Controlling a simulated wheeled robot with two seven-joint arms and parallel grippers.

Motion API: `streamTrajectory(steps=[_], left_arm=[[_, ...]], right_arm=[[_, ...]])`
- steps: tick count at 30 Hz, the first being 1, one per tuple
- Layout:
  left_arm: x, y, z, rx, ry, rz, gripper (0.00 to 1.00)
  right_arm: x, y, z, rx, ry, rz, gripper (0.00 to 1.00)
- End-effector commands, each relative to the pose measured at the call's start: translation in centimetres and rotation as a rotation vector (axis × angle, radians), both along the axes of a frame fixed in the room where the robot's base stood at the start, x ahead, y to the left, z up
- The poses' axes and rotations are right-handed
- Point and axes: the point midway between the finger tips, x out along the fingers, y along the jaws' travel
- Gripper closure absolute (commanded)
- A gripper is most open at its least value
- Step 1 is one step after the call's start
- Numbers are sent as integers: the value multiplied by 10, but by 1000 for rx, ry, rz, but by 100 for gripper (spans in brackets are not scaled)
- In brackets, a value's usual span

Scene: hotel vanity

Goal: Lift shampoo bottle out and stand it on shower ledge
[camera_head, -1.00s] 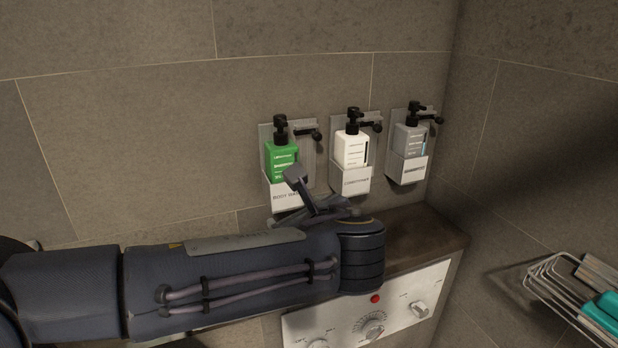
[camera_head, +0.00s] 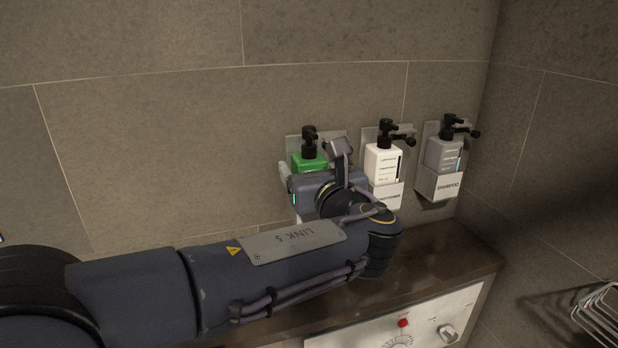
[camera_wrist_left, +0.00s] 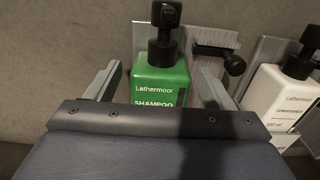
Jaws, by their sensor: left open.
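The green pump bottle (camera_head: 308,162) sits in the left wall holder, largely hidden by my left gripper in the head view. In the left wrist view its label reads SHAMPOO on the green bottle (camera_wrist_left: 160,83). My left gripper (camera_head: 312,168) is in front of this bottle, its fingers open. In the left wrist view the open fingers (camera_wrist_left: 159,75) appear either side of the bottle; contact cannot be told. The dark brown ledge (camera_head: 447,240) runs below the holders, its right part bare. My right gripper is not in view.
A white conditioner bottle (camera_head: 383,163) stands in the middle holder close right of my gripper. A grey bottle (camera_head: 444,155) sits in the right holder, marked SHAMPOO. Black latches project beside the bottles. A control panel (camera_head: 470,305) and wire rack (camera_head: 602,318) are lower right.

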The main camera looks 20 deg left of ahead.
Motion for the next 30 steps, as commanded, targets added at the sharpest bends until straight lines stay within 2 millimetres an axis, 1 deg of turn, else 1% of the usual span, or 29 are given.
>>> streamTrajectory(steps=[4,17,25,30], left_arm=[[0,0,0,0,0,0,25],[0,0,0,-1,1,-1,81],[0,-1,2,0,-1,-1,81],[0,-1,13,-2,-3,-1,81]], right_arm=[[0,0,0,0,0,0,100],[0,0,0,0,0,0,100],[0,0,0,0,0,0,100],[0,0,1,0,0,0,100]])
